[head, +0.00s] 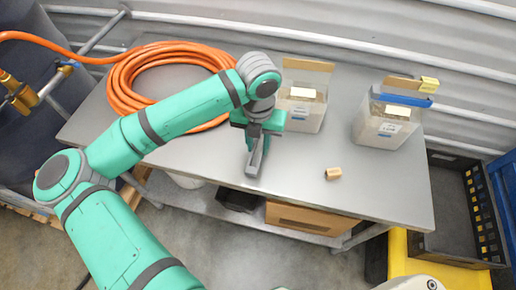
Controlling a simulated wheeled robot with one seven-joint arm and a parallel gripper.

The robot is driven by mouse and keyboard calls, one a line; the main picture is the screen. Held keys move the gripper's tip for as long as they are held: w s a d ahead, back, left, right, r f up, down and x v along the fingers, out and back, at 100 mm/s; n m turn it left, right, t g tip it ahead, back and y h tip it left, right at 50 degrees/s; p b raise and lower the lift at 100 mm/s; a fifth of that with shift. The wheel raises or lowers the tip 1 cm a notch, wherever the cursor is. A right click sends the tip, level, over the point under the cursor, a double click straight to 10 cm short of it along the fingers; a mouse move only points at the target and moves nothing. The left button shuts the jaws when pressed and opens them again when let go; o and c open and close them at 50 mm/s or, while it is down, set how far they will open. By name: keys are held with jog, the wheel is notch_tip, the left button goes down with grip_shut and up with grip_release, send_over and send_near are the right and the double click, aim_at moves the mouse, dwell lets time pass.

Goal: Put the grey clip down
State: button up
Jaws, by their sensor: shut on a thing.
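The grey clip (255,160) is a long narrow bar that hangs below my gripper (259,135). My gripper is shut on it, over the grey table (205,165) near the front edge, left of the middle. The view is from above, so I cannot tell whether the clip touches the table top. My wrist hides part of the gripper and the clip's upper end.
Two labelled bags stand on the table: one (303,112) just right of my gripper, one with a blue band (378,132) further right. A small tan block (333,174) lies near the front. A coiled orange hose (125,80) fills the back left. The front middle is clear.

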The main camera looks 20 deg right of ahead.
jog(key=shift+w+d+f, duration=0.1)
jog(key=shift+w+f, duration=0.25)
jog(key=shift+f, duration=0.75)
jog(key=shift+w+f, duration=0.1)
jog(key=shift+f, duration=0.8)
jog(key=shift+f, duration=0.15)
jog(key=o, duration=1)
notch_tip(320, 180, up, 12)
jog(key=shift+s+d+r, duration=0.1)
jog(key=shift+r, duration=0.1)
